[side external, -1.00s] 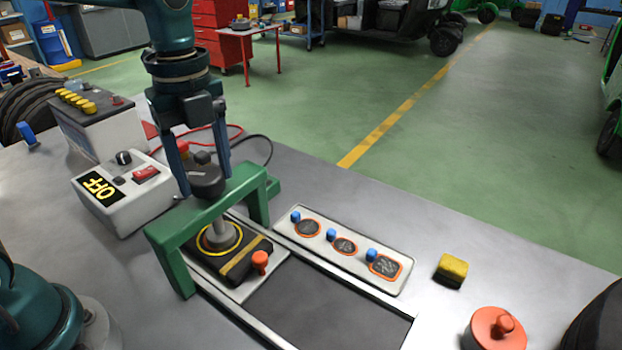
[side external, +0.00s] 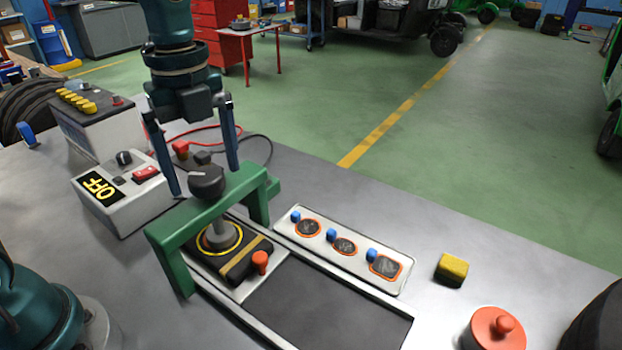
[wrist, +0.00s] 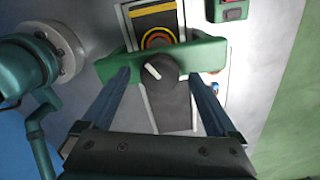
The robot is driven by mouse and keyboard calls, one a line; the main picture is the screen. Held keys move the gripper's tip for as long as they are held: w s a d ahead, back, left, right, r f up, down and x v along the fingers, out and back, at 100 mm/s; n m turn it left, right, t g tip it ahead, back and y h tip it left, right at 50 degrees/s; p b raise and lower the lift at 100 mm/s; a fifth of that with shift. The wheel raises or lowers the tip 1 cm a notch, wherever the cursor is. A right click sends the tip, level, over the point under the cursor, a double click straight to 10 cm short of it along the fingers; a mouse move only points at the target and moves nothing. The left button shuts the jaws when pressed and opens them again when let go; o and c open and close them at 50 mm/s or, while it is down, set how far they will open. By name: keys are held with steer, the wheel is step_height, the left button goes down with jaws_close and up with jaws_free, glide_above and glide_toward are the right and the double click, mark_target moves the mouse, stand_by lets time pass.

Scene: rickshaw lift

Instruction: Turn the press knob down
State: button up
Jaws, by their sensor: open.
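The press knob (side external: 206,182) is a dark round knob with a pale pointer line, on top of the green press frame (side external: 196,221). A grey press foot (side external: 220,236) stands below it, over a dark block with a yellow ring. My gripper (side external: 205,180) is open, its two blue fingers pointing down on either side of the knob, with gaps to it. In the wrist view the knob (wrist: 160,71) lies between the spread fingers, and neither finger touches it. The green frame (wrist: 202,55) crosses behind.
A white box reading OFF (side external: 125,195) stands left of the press. A white strip with three round patches (side external: 345,247) lies to the right. A yellow block (side external: 452,270) and an orange lidded pot (side external: 496,328) sit farther right. A battery (side external: 95,125) is at the back left.

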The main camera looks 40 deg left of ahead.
mark_target(205, 174)
steer(key=shift+r, duration=2.2)
